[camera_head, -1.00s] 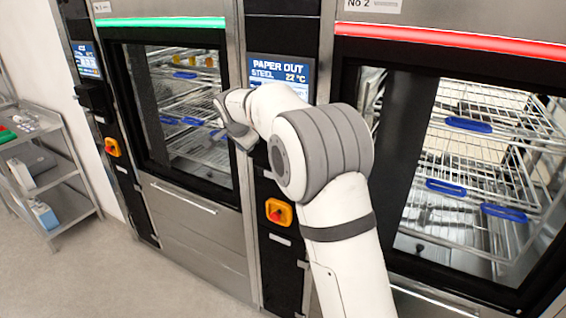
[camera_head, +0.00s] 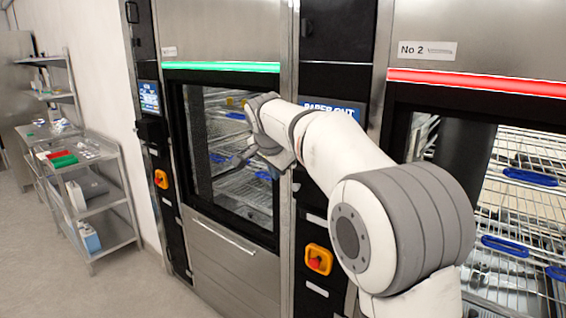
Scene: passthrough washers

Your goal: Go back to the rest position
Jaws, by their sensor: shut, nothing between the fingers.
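My white and grey arm reaches from the lower right up to the middle of the head view. My gripper (camera_head: 283,160) is at its far end, small and partly hidden by the wrist. It appears shut and empty, in front of the right frame of the left washer's glass door (camera_head: 230,150). I cannot tell how far it is from the door.
The left washer has a green light bar (camera_head: 220,67); washer No 2 has a red one (camera_head: 480,82). Both hold wire racks. An orange-and-red switch (camera_head: 318,259) is on the panel between them. A steel shelf cart (camera_head: 105,205) stands left. Floor before it is clear.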

